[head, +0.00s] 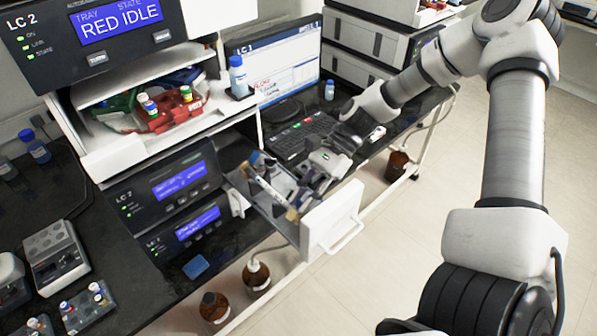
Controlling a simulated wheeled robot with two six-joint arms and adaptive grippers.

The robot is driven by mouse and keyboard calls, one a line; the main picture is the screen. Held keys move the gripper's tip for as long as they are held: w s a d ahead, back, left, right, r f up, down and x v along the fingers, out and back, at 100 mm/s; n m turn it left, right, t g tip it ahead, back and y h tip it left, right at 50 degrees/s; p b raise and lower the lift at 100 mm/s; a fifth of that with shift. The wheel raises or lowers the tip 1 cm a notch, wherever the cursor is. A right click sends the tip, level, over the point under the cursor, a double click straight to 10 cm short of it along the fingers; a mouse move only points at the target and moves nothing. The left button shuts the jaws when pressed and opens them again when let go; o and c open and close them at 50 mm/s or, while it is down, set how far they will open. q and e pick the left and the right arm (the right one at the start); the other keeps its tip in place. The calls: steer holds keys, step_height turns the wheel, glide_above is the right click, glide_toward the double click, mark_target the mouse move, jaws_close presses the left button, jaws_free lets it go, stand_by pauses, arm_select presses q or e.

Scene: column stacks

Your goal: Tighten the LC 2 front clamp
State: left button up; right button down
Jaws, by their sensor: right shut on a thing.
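The LC 2 stack stands at left, with an open white drawer (332,222) pulled out from it. A slim pale column with a blue end (265,186) lies slanted in the drawer. A small brownish part (292,214) sits at its near end. My right gripper (302,196) reaches down into the drawer beside that near end and is shut on a small part there. The part looks like the front clamp, but the fingers hide most of it. My left gripper is not in view.
A monitor (282,62) and keyboard (303,134) stand behind the drawer. A shelf above holds a red tray (160,112) and a blue-capped bottle (238,76). Brown bottles (214,307) stand below the bench. The floor at right is clear.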

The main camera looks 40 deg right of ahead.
steer(key=shift+d+f+y+b, duration=0.25)
steer(key=shift+f+y+b, duration=0.1)
steer(key=shift+y, duration=0.15)
steer(key=y+b, duration=0.2)
steer(key=d+f+y+b, duration=0.1)
steer(key=b, duration=0.1)
steer(key=d+y+b, duration=0.1)
steer(key=y+b, duration=0.1)
steer(key=b, duration=0.1)
steer(key=shift+w+f+g+y, duration=0.1)
steer(key=shift+f+g+y, duration=0.2)
steer(key=shift+f, duration=0.05)
steer(key=shift+d+y+b, duration=0.25)
steer(key=shift+y+b, duration=0.45)
steer(key=shift+b, duration=0.35)
steer(key=c, duration=1)
jaws_free()
steer(key=shift+c, duration=0.2)
steer(key=shift+r, duration=0.1)
